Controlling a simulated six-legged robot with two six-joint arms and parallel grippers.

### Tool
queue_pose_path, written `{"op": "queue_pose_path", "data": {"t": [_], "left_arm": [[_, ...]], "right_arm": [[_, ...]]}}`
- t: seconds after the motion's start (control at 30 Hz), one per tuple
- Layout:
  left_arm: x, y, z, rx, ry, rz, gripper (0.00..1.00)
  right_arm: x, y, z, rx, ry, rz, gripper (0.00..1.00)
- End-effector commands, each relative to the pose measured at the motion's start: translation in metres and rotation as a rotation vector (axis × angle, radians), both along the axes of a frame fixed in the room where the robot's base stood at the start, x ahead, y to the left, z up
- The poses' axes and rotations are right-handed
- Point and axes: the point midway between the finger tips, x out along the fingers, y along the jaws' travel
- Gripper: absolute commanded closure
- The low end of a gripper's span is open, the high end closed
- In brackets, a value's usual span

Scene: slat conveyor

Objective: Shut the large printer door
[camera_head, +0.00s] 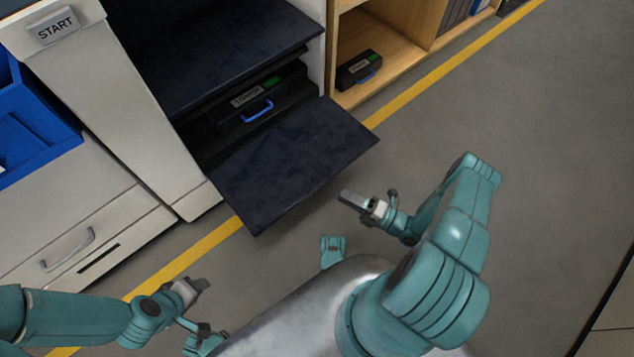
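The large printer door (300,160) is a dark panel hanging open, tilted outward and down from the front of the printer (150,115). Behind it, a black toner cartridge (285,92) with a blue handle sits in the open bay. My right gripper (352,198) is just beyond the door's lower right side, apart from it in the picture and holding nothing visible. My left gripper (201,286) is lower left, in front of the printer and away from the door. The fingers of both are too small to tell any gap.
A wooden shelf (395,50) with another black cartridge (358,70) stands right of the printer. A blue bin (30,125) is at far left, above a white drawer (75,240) with a handle. Grey floor (540,150) is clear on the right, crossed by a yellow line.

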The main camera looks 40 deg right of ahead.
Motion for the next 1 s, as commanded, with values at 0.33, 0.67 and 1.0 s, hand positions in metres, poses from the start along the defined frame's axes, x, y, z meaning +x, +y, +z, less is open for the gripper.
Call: {"op": "queue_pose_path", "data": {"t": [0.33, 0.67, 1.0], "left_arm": [[0.000, 0.000, 0.000, 0.000, 0.000, 0.000, 0.58], [0.000, 0.000, 0.000, 0.000, 0.000, 0.000, 0.58], [0.000, 0.000, 0.000, 0.000, 0.000, 0.000, 0.58]], "right_arm": [[0.067, 0.039, 0.010, 0.000, -0.001, 0.005, 0.77], [0.086, 0.047, 0.013, -0.001, 0.001, 0.001, 0.77], [0.086, 0.047, 0.013, -0.001, 0.001, 0.001, 1.00]]}}
